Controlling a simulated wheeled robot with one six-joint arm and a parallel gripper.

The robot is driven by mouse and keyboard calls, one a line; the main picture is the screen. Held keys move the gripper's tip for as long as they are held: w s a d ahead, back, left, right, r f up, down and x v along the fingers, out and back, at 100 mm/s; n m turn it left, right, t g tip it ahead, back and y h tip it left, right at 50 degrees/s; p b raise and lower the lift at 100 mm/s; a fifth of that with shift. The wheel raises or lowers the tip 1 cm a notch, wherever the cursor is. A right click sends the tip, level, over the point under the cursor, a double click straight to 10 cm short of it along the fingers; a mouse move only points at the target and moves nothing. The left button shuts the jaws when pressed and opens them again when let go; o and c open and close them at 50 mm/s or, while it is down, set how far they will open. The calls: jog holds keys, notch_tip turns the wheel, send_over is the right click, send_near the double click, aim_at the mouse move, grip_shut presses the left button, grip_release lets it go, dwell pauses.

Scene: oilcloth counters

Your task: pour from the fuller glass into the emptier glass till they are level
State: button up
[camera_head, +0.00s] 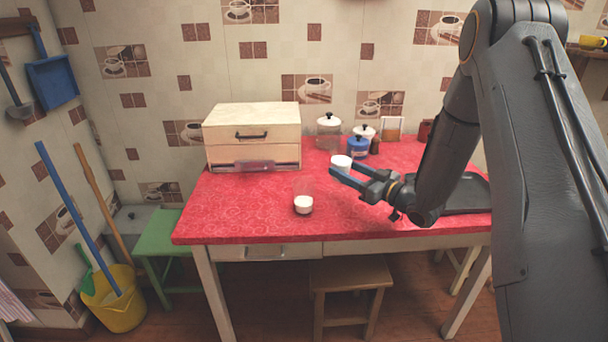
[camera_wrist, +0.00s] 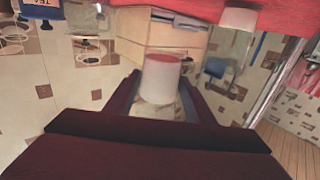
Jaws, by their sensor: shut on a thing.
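A clear glass with white liquid in its lower part (camera_head: 303,204) stands upright on the red table. It also shows in the wrist view, near the top (camera_wrist: 238,18). My gripper (camera_head: 347,172) is shut on a second glass (camera_head: 341,161), to the right of and behind the standing one in the head view. The held glass (camera_wrist: 161,76) sits between the fingers in the wrist view, where the picture is roughly upside down. It also holds white liquid, with clear glass beyond it. The two glasses are apart. The fingers hide part of the held glass.
A wooden bread box (camera_head: 252,120) stands at the back left of the red table (camera_head: 230,215). A dark tray (camera_head: 468,192) lies at the right. The table left of the standing glass is clear.

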aim_at(335, 181)
jog(key=shift+w+a+f+p, duration=0.1)
jog(key=shift+a+f+p, duration=0.15)
jog(key=shift+a+p, duration=0.3)
jog(key=shift+a+f+p, duration=0.2)
jog(key=shift+a+p, duration=0.15)
jog(key=shift+a, duration=0.3)
jog(key=shift+a+r, duration=0.1)
jog(key=shift+r, duration=0.05)
jog(key=shift+s+a+r+n+p, duration=0.25)
jog(key=shift+r+n+p, duration=0.15)
jog(key=shift+n, duration=0.5)
jog(key=a+r+n+p, duration=0.1)
jog(key=n, duration=0.1)
jog(key=a+r+n+h+p, duration=0.1)
jog(key=s+a+r+n+h+p, duration=0.1)
jog(key=n, duration=0.1)
jog(key=shift+s+r+n+g, duration=0.1)
jog(key=shift+r+n+g, duration=0.2)
jog(key=shift+r+g, duration=0.1)
jog(key=shift+f+n+h, duration=0.25)
jog(key=shift+n+h, duration=0.15)
jog(key=shift+n, duration=0.4)
jog(key=shift+d, duration=0.15)
jog(key=shift+s+a+n, duration=0.15)
jog(key=shift+a+n, duration=0.15)
dwell(0.5)
